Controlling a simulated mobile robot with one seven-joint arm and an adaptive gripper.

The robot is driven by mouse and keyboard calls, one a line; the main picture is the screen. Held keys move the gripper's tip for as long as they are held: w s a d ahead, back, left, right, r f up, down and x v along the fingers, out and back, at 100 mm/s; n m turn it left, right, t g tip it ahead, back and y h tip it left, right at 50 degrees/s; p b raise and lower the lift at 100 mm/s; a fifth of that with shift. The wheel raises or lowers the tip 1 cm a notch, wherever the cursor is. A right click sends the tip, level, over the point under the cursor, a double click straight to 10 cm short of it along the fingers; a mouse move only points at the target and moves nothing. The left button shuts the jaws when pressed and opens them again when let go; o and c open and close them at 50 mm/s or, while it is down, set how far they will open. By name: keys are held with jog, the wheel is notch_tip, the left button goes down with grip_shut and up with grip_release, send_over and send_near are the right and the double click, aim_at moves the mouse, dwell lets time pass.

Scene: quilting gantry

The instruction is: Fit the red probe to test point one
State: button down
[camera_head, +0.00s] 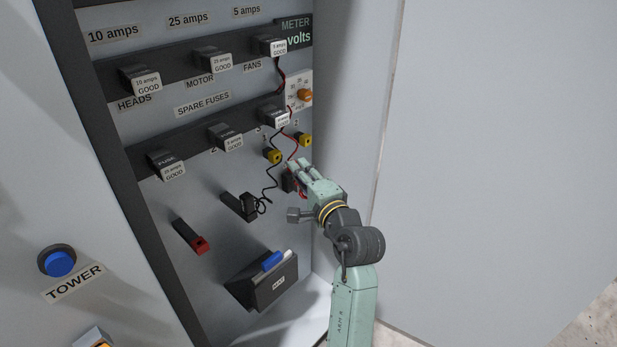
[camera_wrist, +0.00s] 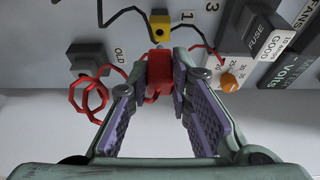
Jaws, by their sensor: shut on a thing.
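The red probe (camera_wrist: 159,66) sits between the purple pads of my gripper (camera_wrist: 160,82), which is shut on it. In the wrist view its top end is right below a yellow test point (camera_wrist: 162,28), with a "1" beside it. I cannot tell whether they touch. In the head view my gripper (camera_head: 294,171) is close to the panel, below two yellow test points, one at the left (camera_head: 273,157) and one at the right (camera_head: 305,139). The probe is mostly hidden there by the fingers. A red cable (camera_wrist: 92,97) loops beside the left finger.
A dark holder (camera_wrist: 90,57) is left of my gripper in the wrist view. A black probe (camera_head: 248,205) with its cable rests left of my gripper. Fuses (camera_head: 225,137), an orange dial (camera_head: 305,95) and a marker box (camera_head: 270,285) are on the panel. A cabinet wall stands right.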

aim_at(289, 171)
jog(key=shift+w+a, duration=0.5)
jog(key=shift+w+a, duration=0.95)
dwell(2.1)
jog(key=c, duration=1.4)
grip_release()
jog(key=shift+o, duration=0.2)
jog(key=v, duration=1.2)
